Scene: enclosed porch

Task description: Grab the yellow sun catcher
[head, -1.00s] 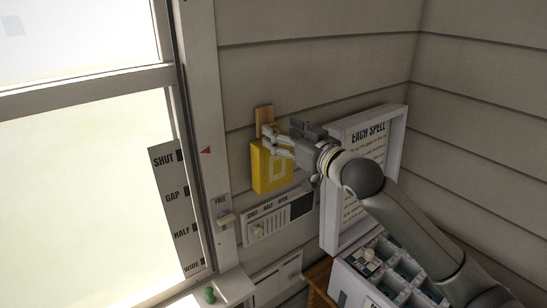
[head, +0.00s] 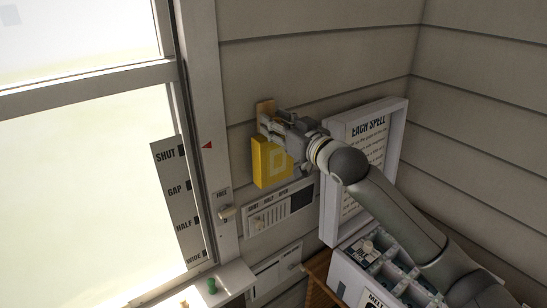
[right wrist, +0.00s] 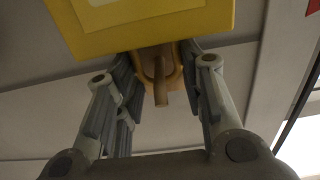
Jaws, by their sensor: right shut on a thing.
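The yellow sun catcher (head: 269,166) hangs on the wall right of the window, a boxy yellow piece with a pale letter-like mark. A wooden peg board (head: 265,106) shows just above it. My right gripper (head: 270,126) is at its top edge. In the right wrist view, the sun catcher's yellow body (right wrist: 140,22) fills the top, and its loop (right wrist: 176,76) sits around a wooden peg (right wrist: 160,82). The right gripper's fingers (right wrist: 160,60) are shut on the loop from both sides. My left gripper is not in view.
A white-framed sign (head: 329,205) stands right of the sun catcher. A slider panel (head: 274,217) is on the wall below. A compartment box (head: 352,278) is at lower right. The window (head: 80,190) fills the left, with a knob (head: 227,211) on its frame.

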